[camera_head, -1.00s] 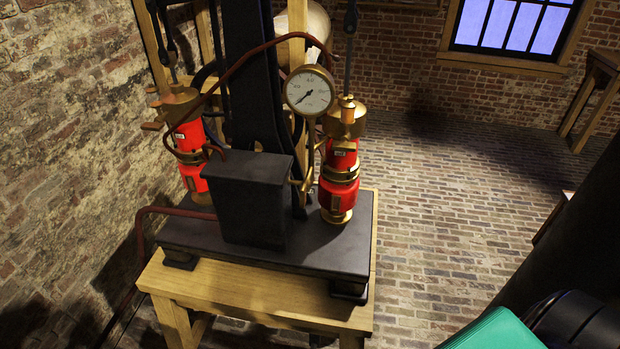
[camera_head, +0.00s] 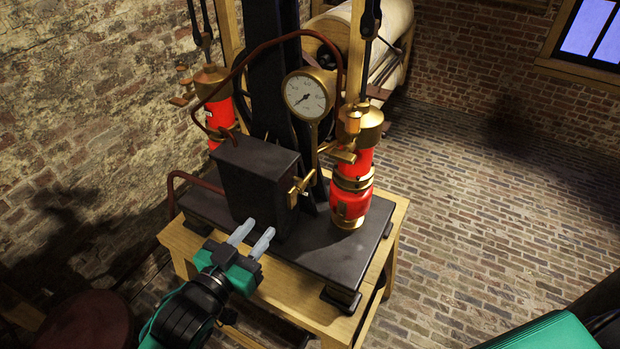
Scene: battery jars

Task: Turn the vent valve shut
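A small brass valve with a handle (camera_head: 302,187) sits on the right side of the black box (camera_head: 255,172); I take it for the vent valve, though no label shows. My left gripper (camera_head: 258,228) comes in from the lower left, its two pale fingers apart and empty. It is in front of the box, below and left of the brass valve, and appears apart from it. Other brass fittings are on the right red cylinder (camera_head: 352,200) and the left red cylinder (camera_head: 222,112). My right gripper is out of view.
A round pressure gauge (camera_head: 308,95) stands above the box, with a dark red pipe (camera_head: 270,45) arching over it. The black base plate (camera_head: 325,260) rests on a wooden table (camera_head: 290,290). A dark red round top (camera_head: 90,325) is at lower left. Brick floor is clear at right.

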